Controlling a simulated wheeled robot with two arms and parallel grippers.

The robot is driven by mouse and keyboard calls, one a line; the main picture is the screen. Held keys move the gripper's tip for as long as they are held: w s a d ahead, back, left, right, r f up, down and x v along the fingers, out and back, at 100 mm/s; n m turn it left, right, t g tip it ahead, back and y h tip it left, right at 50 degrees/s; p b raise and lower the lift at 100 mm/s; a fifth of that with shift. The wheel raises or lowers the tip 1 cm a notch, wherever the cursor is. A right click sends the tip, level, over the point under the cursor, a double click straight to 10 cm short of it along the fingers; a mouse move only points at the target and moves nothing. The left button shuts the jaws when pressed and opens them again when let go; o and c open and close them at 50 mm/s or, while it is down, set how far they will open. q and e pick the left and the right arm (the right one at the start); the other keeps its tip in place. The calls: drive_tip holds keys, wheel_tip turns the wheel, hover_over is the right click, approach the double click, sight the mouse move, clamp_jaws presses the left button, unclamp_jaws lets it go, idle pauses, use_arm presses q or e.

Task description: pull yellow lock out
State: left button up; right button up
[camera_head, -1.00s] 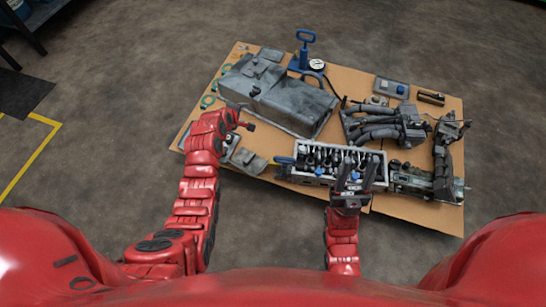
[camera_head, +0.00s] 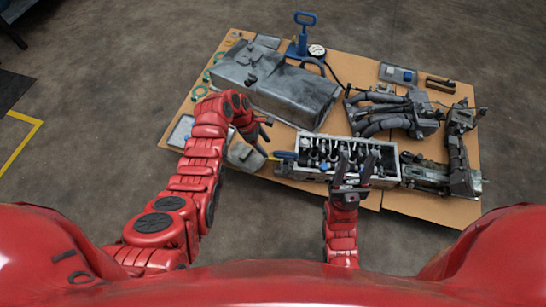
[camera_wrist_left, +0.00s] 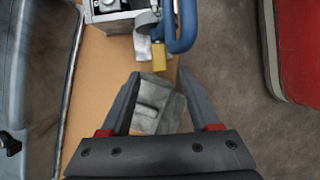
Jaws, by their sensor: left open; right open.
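The yellow lock (camera_wrist_left: 159,56) is a small brass-yellow block in the left wrist view, at the lower end of a blue looped handle (camera_wrist_left: 182,30) beside a grey metal block. My left gripper (camera_wrist_left: 160,80) is open and empty, its fingertips just short of the lock and to either side of its line. In the head view my left gripper (camera_head: 264,134) is near the left end of the engine block (camera_head: 380,160), by the blue handle (camera_head: 285,155). The lock cannot be made out there. My right gripper (camera_head: 352,165) is open in front of the engine block.
The parts lie on a brown board (camera_head: 400,204). A large grey tank (camera_head: 275,85) is behind my left gripper. A flat grey part (camera_head: 246,156) lies beneath it. A blue pump (camera_head: 303,35) with a gauge stands at the back. Bare floor surrounds the board.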

sight(275, 159)
use_arm(q)
drive_tip(key=b+x, duration=0.3)
drive_tip(key=x, duration=0.5)
drive_tip(key=shift+w, duration=0.1)
clamp_jaws()
idle(1.1)
